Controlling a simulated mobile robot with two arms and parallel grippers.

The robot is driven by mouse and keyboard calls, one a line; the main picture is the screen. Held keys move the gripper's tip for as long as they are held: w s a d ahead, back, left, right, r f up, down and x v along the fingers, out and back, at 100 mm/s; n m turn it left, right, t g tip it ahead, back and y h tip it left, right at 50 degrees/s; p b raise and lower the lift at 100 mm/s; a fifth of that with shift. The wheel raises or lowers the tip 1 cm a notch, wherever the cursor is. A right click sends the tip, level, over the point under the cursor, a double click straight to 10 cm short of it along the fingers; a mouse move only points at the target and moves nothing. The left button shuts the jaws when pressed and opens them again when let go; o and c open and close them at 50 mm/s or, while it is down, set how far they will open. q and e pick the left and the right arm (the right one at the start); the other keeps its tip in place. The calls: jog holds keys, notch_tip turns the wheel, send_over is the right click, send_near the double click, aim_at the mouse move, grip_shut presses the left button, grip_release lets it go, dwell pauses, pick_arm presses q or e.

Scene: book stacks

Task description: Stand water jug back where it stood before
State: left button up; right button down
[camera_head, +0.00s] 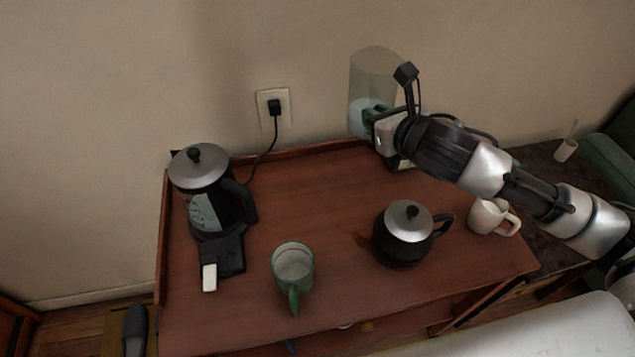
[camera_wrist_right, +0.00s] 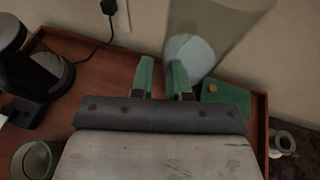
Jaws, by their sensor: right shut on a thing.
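The water jug (camera_head: 373,72) is a tall, clear, slightly greenish vessel at the back of the wooden table, against the wall in the head view. It looks roughly upright. My right gripper (camera_head: 372,122) is shut on its lower part; the green fingertips also show at the jug (camera_wrist_right: 205,45) in the right wrist view. The jug's base is hidden by the gripper, so I cannot tell whether it touches the table (camera_head: 300,190). My left gripper is not in view.
A black electric kettle (camera_head: 200,190) stands at the left, a green mug (camera_head: 293,265) in front, a black teapot (camera_head: 403,240) and a white mug (camera_head: 487,217) at the right. A green item (camera_wrist_right: 228,94) lies beside the jug. The table's back middle is clear.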

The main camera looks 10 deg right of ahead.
jog(key=s+a+f+b, duration=0.3)
jog(key=a+f+b, duration=0.1)
jog(key=a+f, duration=0.7)
notch_tip(320, 180, down, 2)
dwell(0.4)
jog(key=shift+s+f, duration=0.1)
jog(key=c, duration=1.1)
grip_release()
jog(key=shift+a+f, duration=0.1)
jog(key=p+v, duration=0.1)
jog(key=v, duration=1.1)
jog(key=shift+p, duration=0.3)
